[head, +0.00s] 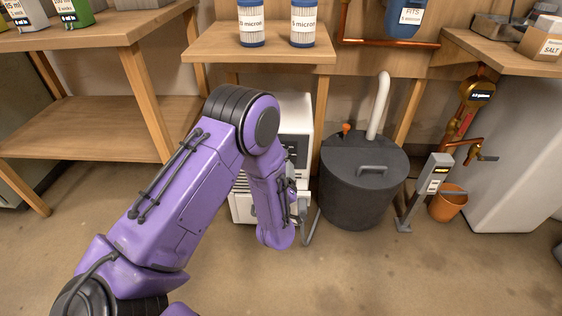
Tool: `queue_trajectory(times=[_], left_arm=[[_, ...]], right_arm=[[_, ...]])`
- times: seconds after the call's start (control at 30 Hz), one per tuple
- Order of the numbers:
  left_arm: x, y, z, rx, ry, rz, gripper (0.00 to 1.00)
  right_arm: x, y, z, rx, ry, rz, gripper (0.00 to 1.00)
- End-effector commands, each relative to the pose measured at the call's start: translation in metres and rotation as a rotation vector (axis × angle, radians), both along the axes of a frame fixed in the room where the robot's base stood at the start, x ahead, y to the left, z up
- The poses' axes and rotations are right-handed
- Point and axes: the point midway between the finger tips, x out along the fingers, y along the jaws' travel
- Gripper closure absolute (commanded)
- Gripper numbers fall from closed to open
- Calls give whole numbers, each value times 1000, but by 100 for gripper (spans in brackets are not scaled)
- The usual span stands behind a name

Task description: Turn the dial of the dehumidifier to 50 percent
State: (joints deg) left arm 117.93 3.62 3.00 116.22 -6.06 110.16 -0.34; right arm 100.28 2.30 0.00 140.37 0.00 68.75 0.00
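The white dehumidifier (297,110) stands on the floor under the middle shelf, largely hidden behind my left arm. A strip of its dark front panel shows beside the arm. I cannot make out the dial, its pointer or any percent marks. My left arm comes in from the lower left, bends at the elbow in front of the dehumidifier and points down. My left gripper (300,212) is low, near the lower right of the dehumidifier's front. Its fingers are small and partly hidden by the wrist, so their opening is unclear. My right gripper is out of view.
A black lidded tank (362,185) with a white pipe (379,105) stands just right of the dehumidifier. Farther right are a grey post-mounted device (433,175), an orange bucket (447,205) and a large light-grey tank (515,150). Filter cartridges (251,22) stand on the shelf above. Front floor is clear.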

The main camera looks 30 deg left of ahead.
Motion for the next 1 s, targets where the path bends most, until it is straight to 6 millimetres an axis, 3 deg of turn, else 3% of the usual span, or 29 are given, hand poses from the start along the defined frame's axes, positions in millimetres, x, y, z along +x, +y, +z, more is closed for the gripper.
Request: queue_trajectory(times=[0.1, 0.27, 0.83, 0.93, 1.0], left_arm=[[-21, -14, 2, 1, 3, -6, 31], [-35, -22, 0, 0, 1, -2, 31], [-36, -25, -2, 0, 13, -10, 31], [-39, -34, -23, 15, 146, -75, 31], [-64, -40, -62, 31, 369, -151, 31]], right_arm=[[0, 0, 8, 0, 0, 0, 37], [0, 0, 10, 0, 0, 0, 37], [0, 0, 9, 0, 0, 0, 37], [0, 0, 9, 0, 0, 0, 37], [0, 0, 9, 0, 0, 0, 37]])
